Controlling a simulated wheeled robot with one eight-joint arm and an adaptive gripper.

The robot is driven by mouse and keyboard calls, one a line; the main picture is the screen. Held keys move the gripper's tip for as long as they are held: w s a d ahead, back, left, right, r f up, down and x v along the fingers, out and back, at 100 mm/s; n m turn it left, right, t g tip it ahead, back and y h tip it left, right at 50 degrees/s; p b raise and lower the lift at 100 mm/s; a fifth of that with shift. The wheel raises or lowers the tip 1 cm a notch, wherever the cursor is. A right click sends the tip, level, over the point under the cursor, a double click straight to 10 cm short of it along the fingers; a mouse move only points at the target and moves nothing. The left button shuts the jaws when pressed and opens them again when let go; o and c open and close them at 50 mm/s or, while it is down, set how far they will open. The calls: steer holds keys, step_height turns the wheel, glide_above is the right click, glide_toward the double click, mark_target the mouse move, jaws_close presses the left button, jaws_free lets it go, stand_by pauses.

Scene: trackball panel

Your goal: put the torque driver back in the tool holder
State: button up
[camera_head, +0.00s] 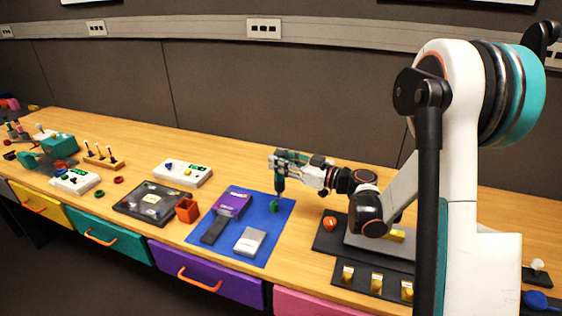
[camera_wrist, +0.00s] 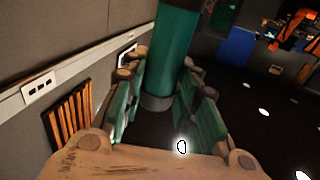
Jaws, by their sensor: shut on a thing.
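My gripper (camera_head: 281,165) is above the blue mat, shut on a dark green cylinder that I take to be the torque driver (camera_head: 280,185). The driver hangs roughly upright below the fingers. In the wrist view, the green cylinder (camera_wrist: 171,48) stands between the two green-padded fingers of my gripper (camera_wrist: 161,98). A small green piece (camera_head: 273,207) is on the mat just below it; I cannot tell whether they touch. An orange open-topped box (camera_head: 187,210), possibly the tool holder, stands on the table left of the mat.
The blue mat (camera_head: 278,235) bears a purple box (camera_head: 232,203), a dark flat piece and a grey box (camera_head: 250,241). A dark tray (camera_head: 136,205) and a white button panel (camera_head: 182,172) are to the left. Black panels with an orange knob (camera_head: 330,223) are to the right.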

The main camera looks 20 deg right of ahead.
steer(key=w+m+t+h, duration=0.1)
steer(key=m+h, duration=0.2)
steer(key=h, duration=0.1)
steer(key=w+m+t+h, duration=0.1)
steer(key=m+t+h, duration=0.1)
steer(key=h, duration=0.2)
steer(key=m+t+h, duration=0.1)
steer(key=m+h, duration=0.2)
steer(key=h, duration=0.1)
steer(key=shift+w+a+r+m+t, duration=0.15)
steer(key=shift+w+r+m+t, duration=0.15)
steer(key=shift+w+t, duration=0.1)
